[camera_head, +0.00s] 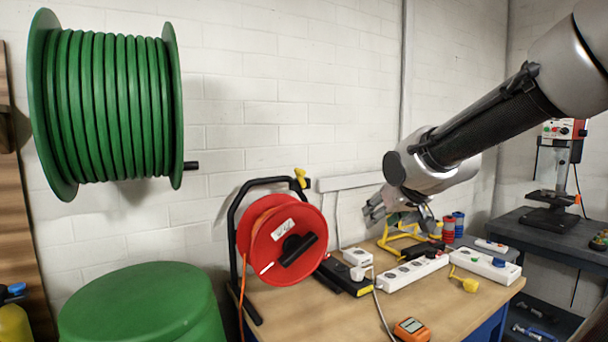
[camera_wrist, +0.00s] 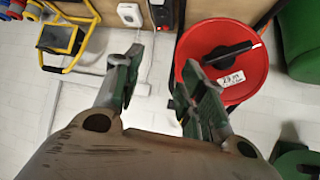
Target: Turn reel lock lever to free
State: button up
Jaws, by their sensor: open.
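A red cable reel (camera_head: 282,240) stands on the workbench in a black tubular frame (camera_head: 236,215). A small yellow lever-like piece (camera_head: 301,178) sits at the top right corner of that frame. A black bar-shaped handle (camera_head: 298,250) is on the reel's face, tilted up to the right. I cannot tell for certain which is the lock lever. My gripper (camera_head: 378,207) is open and empty, right of the reel and apart from it.
White power strips (camera_head: 412,271), a yellow stand (camera_head: 400,234) and an orange meter (camera_head: 411,329) lie on the workbench (camera_head: 335,317). A large green hose reel (camera_head: 110,105) hangs on the wall at left. A green drum (camera_head: 140,305) stands below it.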

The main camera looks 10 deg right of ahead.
jog(key=w+a+r+t+y, duration=0.1)
jog(key=w+a+r+t, duration=0.2)
jog(key=w, duration=0.6)
jog(key=n+t+y, duration=0.1)
jog(key=t+y, duration=0.3)
send_near(303, 173)
jog(key=w, duration=0.2)
jog(key=x, duration=0.7)
jog(key=shift+w+a, duration=0.3)
jog(key=shift+a, duration=0.1)
jog(key=shift+c, duration=0.2)
grip_shut()
